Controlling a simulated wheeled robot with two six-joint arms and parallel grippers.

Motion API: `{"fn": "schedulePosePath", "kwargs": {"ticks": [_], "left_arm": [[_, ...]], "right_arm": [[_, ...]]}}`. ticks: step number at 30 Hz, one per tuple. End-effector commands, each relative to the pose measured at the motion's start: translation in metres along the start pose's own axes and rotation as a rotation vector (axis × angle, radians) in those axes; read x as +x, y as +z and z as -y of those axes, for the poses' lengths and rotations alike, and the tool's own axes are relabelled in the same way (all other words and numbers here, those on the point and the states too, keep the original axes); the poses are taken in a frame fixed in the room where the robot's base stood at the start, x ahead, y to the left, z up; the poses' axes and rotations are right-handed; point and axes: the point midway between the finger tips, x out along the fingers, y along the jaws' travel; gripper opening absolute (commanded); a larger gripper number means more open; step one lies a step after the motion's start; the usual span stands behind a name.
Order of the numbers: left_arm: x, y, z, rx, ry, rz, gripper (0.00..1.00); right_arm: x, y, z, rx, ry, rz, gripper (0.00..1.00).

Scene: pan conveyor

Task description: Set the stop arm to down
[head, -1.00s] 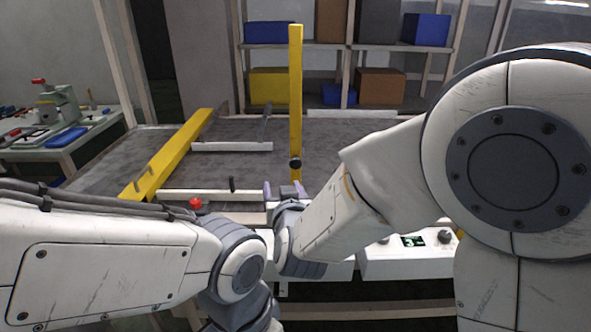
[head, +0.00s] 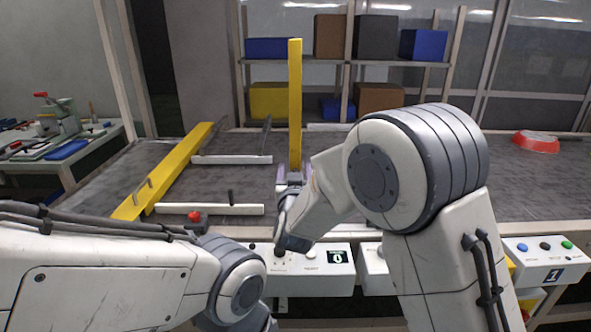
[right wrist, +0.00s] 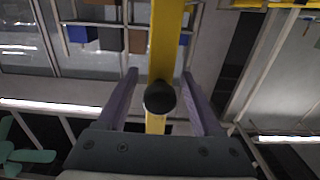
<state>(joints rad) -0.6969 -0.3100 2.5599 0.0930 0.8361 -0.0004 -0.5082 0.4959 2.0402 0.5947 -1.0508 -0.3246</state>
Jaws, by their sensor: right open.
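The stop arm (head: 295,100) is a yellow bar standing upright over the grey conveyor bed in the head view. Its lower end is hidden behind my right gripper (head: 293,173). In the right wrist view the yellow bar (right wrist: 167,40) carries a round black knob (right wrist: 159,98). My right gripper is open, with its fingers (right wrist: 160,76) on either side of the knob in that view. A gap shows on both sides, so the fingers look apart from it. My left arm crosses the lower left of the head view, and its gripper does not show.
A slanted yellow rail (head: 180,168) and white bars (head: 232,160) lie on the conveyor to the left. A red pan (head: 536,142) sits at the far right. White control boxes (head: 325,268) line the front edge. Shelves with boxes (head: 382,36) stand behind.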

Motion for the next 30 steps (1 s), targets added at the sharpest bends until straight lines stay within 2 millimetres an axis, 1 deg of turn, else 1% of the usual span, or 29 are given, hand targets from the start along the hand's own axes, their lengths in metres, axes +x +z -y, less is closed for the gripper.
{"fn": "schedulePosePath", "kwargs": {"ticks": [3,9,10,11,12,15,30], "left_arm": [[-0.0004,0.0000,0.0000,0.000,0.000,0.000,0.50],[-0.0002,0.0000,0.0000,0.000,0.000,0.000,0.50],[-0.0002,0.0000,0.0000,0.000,0.000,0.000,0.50],[-0.0002,0.0000,0.0000,0.000,0.000,0.000,0.50],[-0.0002,0.0000,0.0000,0.000,0.000,0.000,0.50],[-0.0002,0.0000,0.0000,0.000,0.000,0.000,0.50],[-0.0002,0.0000,0.0000,0.000,0.000,0.000,0.50]], "right_arm": [[0.0037,0.0005,-0.0005,-0.001,0.001,0.001,0.68],[0.0037,0.0004,-0.0003,0.000,0.000,0.001,0.68],[0.0036,0.0004,-0.0003,0.000,0.000,0.001,0.60],[0.0036,0.0004,-0.0003,0.000,0.000,0.001,0.48],[0.0035,0.0004,-0.0003,0.000,0.000,0.001,0.33],[0.0035,0.0003,-0.0003,0.000,0.000,0.001,0.00],[0.0032,0.0002,-0.0002,0.000,0.000,0.001,0.00]]}}
